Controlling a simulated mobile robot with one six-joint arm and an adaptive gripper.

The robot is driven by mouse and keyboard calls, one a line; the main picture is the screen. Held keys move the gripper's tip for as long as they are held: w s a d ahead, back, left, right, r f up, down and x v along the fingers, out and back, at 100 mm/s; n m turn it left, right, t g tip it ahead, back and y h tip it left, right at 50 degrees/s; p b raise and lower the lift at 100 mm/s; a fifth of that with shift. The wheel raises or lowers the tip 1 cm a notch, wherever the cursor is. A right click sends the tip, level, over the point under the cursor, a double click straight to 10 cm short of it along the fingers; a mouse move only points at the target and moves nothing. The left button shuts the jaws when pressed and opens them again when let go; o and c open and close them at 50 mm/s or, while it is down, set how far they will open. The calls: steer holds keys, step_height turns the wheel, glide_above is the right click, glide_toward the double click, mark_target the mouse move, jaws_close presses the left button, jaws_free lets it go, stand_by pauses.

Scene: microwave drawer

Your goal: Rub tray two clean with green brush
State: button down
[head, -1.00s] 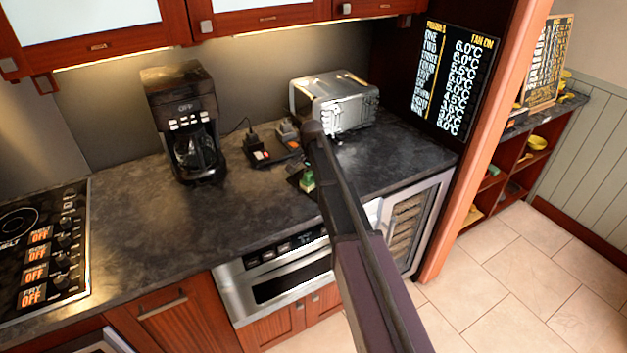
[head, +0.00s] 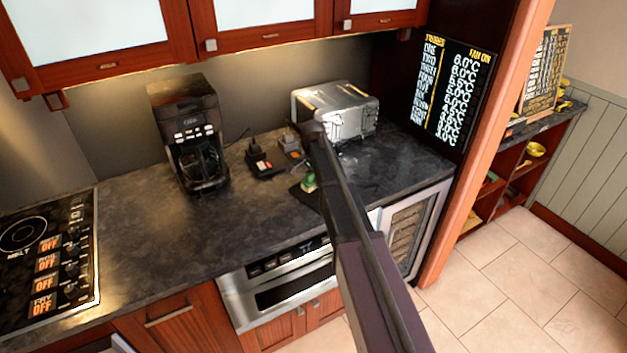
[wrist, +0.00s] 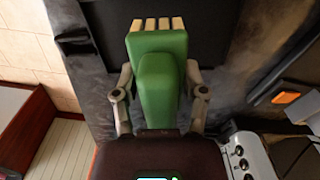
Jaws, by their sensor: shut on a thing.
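My gripper (wrist: 160,85) is shut on the green brush (wrist: 165,95), with one finger on each side of it. The brush's pale bristles (wrist: 158,24) point away from my gripper. A flat black tray (wrist: 205,25) lies on the counter behind the bristle end in the wrist view. In the head view, the green brush (head: 309,183) shows beside my dark arm, over or on the black tray (head: 298,193). My arm hides part of both. I cannot tell whether the bristles touch the tray, and no tray number is readable.
A silver toaster (head: 338,110) stands behind my arm. Two small dark devices (head: 262,162) with coloured parts sit left of the tray. A black coffee maker (head: 188,135) stands further left, then a cooktop (head: 50,250). The counter (head: 150,225) between them is clear in front.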

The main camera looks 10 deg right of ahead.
steer(key=shift+r+p, duration=1)
steer(key=shift+r, duration=0.2)
